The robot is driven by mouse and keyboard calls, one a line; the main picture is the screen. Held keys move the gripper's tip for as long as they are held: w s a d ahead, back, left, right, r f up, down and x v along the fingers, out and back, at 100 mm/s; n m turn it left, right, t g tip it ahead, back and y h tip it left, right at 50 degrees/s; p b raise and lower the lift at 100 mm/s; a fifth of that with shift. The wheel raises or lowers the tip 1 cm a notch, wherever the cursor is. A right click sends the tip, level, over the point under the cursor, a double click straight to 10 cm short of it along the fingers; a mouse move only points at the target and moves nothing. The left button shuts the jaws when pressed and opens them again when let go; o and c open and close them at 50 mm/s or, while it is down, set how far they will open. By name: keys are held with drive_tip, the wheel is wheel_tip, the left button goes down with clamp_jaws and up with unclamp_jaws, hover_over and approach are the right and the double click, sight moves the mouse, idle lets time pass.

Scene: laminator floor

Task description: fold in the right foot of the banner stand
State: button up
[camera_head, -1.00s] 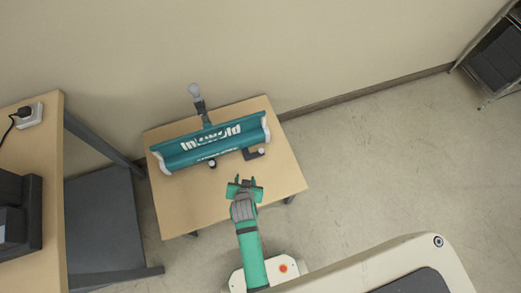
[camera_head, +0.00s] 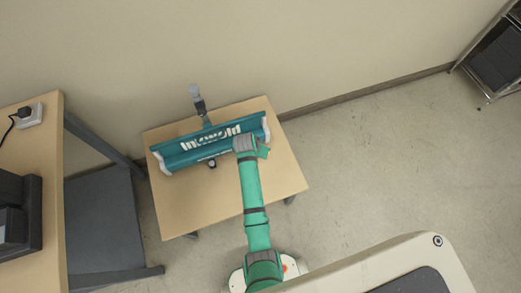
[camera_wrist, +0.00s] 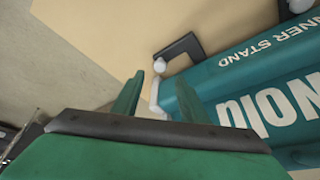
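The teal banner stand (camera_head: 190,150) with white end caps lies on a small wooden table (camera_head: 180,210); it also shows in the wrist view (camera_wrist: 240,75). Its right foot (camera_wrist: 188,43), a dark angled bracket with a white knob, sticks out from the body in the wrist view. My arm hides this foot in the head view. My gripper (camera_head: 262,151) is over the stand's right part. In the wrist view my gripper (camera_wrist: 160,86) is open, its fingers apart, with the white end cap between them and the foot just beyond the tips. I cannot tell whether anything touches.
The left foot (camera_head: 212,164) shows at the stand's front. A grey-tipped dark post (camera_head: 198,103) rises behind the stand. A wall borders the table's back. A desk (camera_head: 45,190) is at the left and a shelf (camera_head: 495,60) at the far right. The floor at the right is clear.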

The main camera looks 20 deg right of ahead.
drive_tip(key=x, duration=0.6)
drive_tip(key=shift+w+d+f, duration=0.1)
drive_tip(key=shift+w+f, duration=0.05)
drive_tip(key=shift+f, duration=0.15)
clamp_jaws()
